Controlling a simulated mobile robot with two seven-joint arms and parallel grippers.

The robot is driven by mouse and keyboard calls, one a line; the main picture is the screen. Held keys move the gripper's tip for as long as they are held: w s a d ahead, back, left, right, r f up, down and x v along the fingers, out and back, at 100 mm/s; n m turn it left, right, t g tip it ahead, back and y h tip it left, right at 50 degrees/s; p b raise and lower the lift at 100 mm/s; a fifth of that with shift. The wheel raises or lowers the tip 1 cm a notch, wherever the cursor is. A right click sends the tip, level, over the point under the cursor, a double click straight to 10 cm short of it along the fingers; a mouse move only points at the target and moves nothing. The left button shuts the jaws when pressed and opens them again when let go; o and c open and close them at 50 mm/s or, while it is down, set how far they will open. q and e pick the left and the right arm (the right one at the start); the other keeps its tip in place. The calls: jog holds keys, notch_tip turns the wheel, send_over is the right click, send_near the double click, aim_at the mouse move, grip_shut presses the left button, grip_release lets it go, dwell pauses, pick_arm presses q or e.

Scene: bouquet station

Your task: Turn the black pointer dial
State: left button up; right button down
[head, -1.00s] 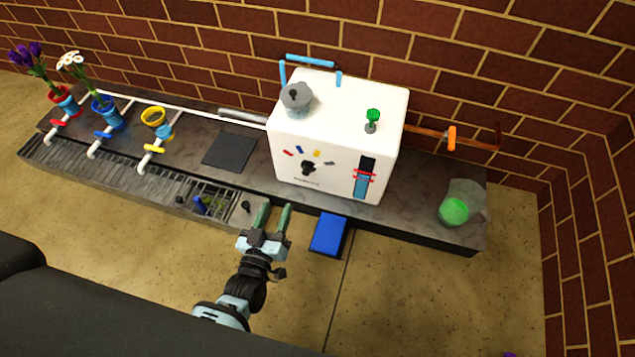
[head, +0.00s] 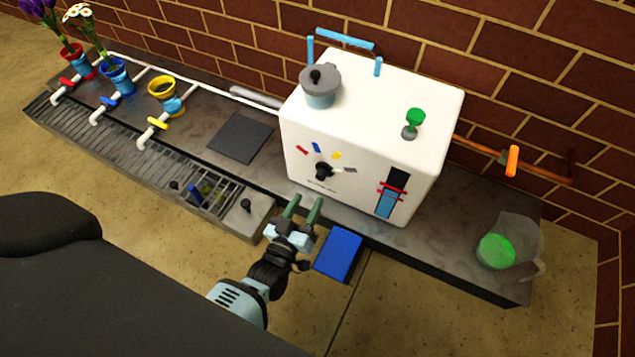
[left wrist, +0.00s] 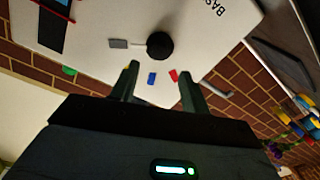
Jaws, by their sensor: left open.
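The black pointer dial (head: 323,171) is on the front of a white box (head: 372,125). Red, blue, yellow and grey marks fan around it, and its pale pointer line appears to lie toward the grey mark (head: 350,170). The left wrist view shows the round dial (left wrist: 159,46) with the grey mark (left wrist: 118,43) beside it. My left gripper (head: 304,204) is open and empty, in front of the box and below the dial, apart from it. In the left wrist view its fingertips (left wrist: 160,75) stand either side of the dial's line. My right gripper is not in view.
A grey lidded pot (head: 320,88) and a green-topped knob (head: 413,122) are on the box. A clear jug with green contents (head: 497,250) stands at right. Flower pots (head: 117,78) stand at left.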

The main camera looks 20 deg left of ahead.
aim_at(319, 179)
pick_arm(q)
jog(key=w+b, duration=0.2)
jog(key=w, duration=0.3)
jog(key=shift+w+f, duration=0.1)
jog(key=shift+w, duration=0.7)
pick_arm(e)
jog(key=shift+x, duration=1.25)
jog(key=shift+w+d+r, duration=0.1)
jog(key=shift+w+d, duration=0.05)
pick_arm(q)
jog(key=shift+c, duration=0.4)
jog(key=c, duration=0.9)
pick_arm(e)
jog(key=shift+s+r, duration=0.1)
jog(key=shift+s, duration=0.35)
